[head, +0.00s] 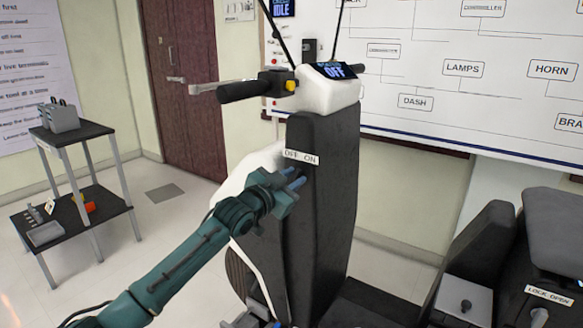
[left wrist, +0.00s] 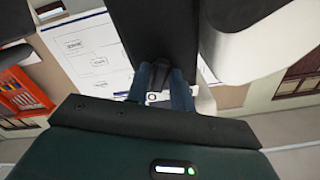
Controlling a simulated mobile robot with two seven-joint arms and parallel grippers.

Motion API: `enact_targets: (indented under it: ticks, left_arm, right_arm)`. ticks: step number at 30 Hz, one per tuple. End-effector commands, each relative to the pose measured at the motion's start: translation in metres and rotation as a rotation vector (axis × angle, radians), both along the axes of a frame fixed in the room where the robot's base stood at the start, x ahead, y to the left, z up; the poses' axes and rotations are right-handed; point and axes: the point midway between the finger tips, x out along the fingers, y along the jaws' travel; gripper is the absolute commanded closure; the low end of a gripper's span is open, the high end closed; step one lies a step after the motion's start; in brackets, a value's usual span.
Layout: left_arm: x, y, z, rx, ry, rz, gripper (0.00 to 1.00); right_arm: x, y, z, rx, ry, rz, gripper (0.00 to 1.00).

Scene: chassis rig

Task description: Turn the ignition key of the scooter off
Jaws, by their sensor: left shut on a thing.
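The scooter (head: 322,210) stands upright in the middle of the head view, with a dark front panel. A white label (head: 302,157) reading OFF and ON is on the panel. My left gripper (head: 297,180) is at the panel just below the label. In the left wrist view, its blue fingers (left wrist: 166,88) are closed on the small dark ignition key (left wrist: 153,97) against the dark panel. The fingers hide the key in the head view, and I cannot tell its angle. My right gripper is not in view.
The handlebar grip (head: 243,91) and lever reach out above my left arm. A two-level stand (head: 83,131) is at the left. A wall board (head: 440,70) is behind. A box labelled LOCK and OPEN (head: 549,296) is at lower right.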

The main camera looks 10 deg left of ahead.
Motion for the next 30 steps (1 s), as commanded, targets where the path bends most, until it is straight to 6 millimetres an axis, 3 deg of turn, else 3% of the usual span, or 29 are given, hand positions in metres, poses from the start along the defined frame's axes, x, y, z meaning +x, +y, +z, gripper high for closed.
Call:
enact_targets:
  ticks: [3, 15, 30]
  left_arm:
    - [0.000, -0.001, 0.002, -0.096, 0.044, 0.000, 0.99]
    - [0.000, 0.000, 0.000, -0.328, 0.138, 0.000, 0.99]
    - [0.000, -0.001, -0.002, -0.398, 0.165, 0.000, 0.99]
  right_arm:
    - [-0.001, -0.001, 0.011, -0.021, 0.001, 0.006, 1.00]
    - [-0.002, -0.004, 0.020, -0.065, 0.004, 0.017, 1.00]
    - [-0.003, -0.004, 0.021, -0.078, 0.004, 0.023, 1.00]
